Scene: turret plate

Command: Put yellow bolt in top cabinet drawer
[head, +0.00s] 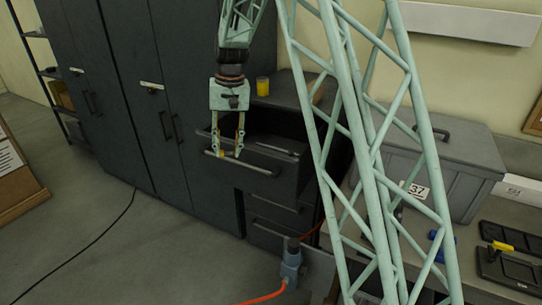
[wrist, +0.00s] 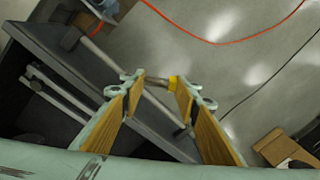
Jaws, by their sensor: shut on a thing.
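My gripper (head: 226,153) is shut on the yellow bolt, which lies crosswise between its fingertips. In the wrist view the bolt (wrist: 160,82) shows a grey metal shank and a yellow end at the right finger (wrist: 186,98). In the head view the bolt is tiny and hard to make out. The top cabinet drawer (head: 250,168) is pulled open, and its dark inside is partly visible. In the head view the gripper overlaps the left part of the drawer front. In the wrist view the dark drawer front (wrist: 110,65) lies below the fingers. The exact height above it is unclear.
Lower drawers (head: 272,208) appear shut. Tall dark lockers (head: 120,90) stand to the left. A grey case (head: 455,165) sits on the right bench. Open floor lies in front, with cables.

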